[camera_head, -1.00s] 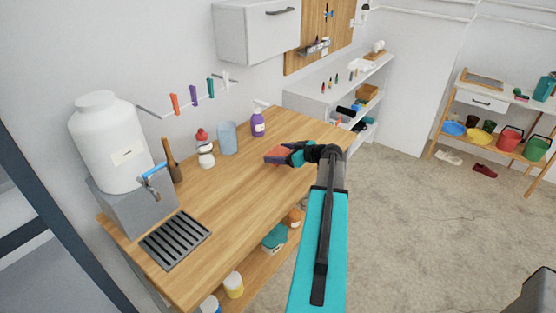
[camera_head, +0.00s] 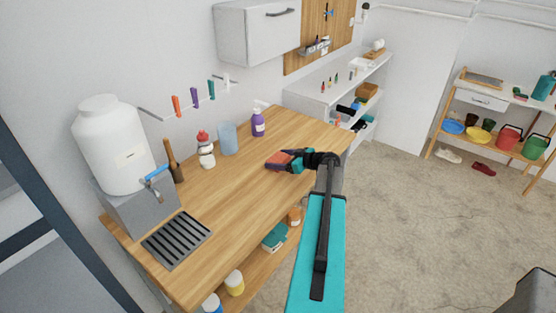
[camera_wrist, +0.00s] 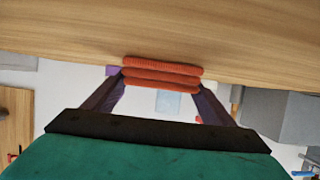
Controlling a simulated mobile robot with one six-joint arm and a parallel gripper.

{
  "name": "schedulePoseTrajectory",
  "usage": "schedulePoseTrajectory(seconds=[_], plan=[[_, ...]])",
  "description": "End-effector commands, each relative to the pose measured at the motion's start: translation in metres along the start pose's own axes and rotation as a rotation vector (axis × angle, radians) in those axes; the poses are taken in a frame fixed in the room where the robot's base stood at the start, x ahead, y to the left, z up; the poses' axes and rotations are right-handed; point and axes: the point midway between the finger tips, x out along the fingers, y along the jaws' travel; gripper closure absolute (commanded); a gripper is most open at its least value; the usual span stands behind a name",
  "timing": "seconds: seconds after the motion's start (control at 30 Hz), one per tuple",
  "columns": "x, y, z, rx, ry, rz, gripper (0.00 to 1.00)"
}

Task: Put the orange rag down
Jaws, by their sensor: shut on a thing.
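The orange rag (camera_head: 279,159) is a folded orange-red cloth at the far right part of the wooden worktop (camera_head: 225,205). It also shows in the wrist view (camera_wrist: 162,75) as a stack of folds between my two fingers. My gripper (camera_head: 291,160) is shut on the rag, with a finger on each side of it. The rag is at or just above the wood surface; I cannot tell whether it touches.
A dark drain grate (camera_head: 176,239) lies in front. The worktop's middle is clear.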

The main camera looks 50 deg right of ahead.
Motion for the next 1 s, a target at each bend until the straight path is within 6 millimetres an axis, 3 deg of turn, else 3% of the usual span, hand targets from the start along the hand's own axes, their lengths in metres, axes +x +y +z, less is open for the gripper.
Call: schedulePoseTrajectory(seconds=[0.43,0.47,0.57,1.0], plan=[[0.0014,-0.0001,0.0032,0.0,0.0,0.0,0.44],[0.0011,-0.0001,0.0023,0.0,0.0,0.0,0.17],[0.0011,-0.0001,0.0022,0.0,0.0,0.0,0.04],[0.0006,-0.0003,0.0005,0.0,0.0,-0.001,0.04]])
